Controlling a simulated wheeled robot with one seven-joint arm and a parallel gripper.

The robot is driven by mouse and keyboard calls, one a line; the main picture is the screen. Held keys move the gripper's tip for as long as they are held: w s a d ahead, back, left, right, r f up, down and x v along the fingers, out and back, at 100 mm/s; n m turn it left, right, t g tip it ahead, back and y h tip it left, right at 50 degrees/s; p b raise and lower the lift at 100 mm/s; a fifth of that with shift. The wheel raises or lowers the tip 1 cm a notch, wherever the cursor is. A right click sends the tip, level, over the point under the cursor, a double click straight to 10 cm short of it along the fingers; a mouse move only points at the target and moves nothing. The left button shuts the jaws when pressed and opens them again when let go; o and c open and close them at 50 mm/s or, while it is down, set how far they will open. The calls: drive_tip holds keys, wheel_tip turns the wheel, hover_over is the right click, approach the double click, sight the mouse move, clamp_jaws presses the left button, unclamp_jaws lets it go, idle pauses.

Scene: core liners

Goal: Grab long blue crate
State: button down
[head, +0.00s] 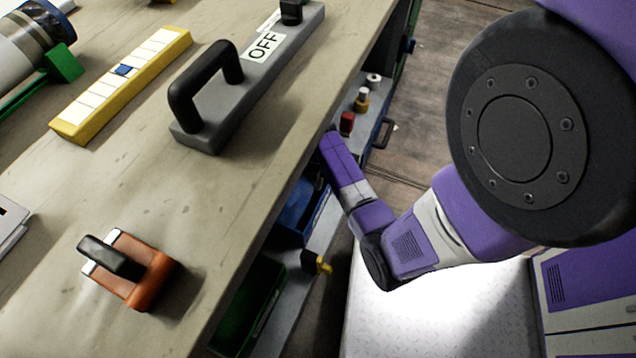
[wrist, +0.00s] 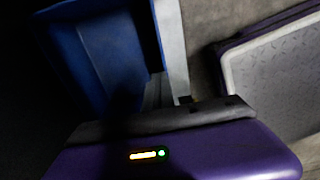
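A blue crate (head: 299,207) sits on the shelf under the bench in the head view, partly hidden by the bench edge and my arm. In the wrist view a blue crate (wrist: 112,50) fills the upper left, its open inside facing me, with deep shadow around it. My purple arm reaches in under the bench edge. My gripper (wrist: 165,122) shows as a dark band and purple housing along the bottom of the wrist view, close to the crate. Its fingers cannot be made out, and no grip on the crate shows. In the head view the bench edge hides the gripper.
A green crate (head: 238,315) stands on the lower shelf nearer me, beside a yellow fitting (head: 322,264). Small red and yellow items (head: 352,112) lie farther along the shelf. The bench top (head: 190,220) overhangs the shelf. Floor (head: 450,50) lies open to the right.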

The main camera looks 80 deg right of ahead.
drive_tip(key=shift+w+a+r+p, duration=0.1)
drive_tip(key=shift+r+p, duration=0.15)
drive_tip(key=shift+r, duration=0.65)
drive_tip(key=shift+w+a+r+p, duration=0.1)
drive_tip(key=shift+r+p, duration=0.15)
drive_tip(key=shift+r, duration=0.65)
drive_tip(key=shift+c, duration=2.2)
unclamp_jaws()
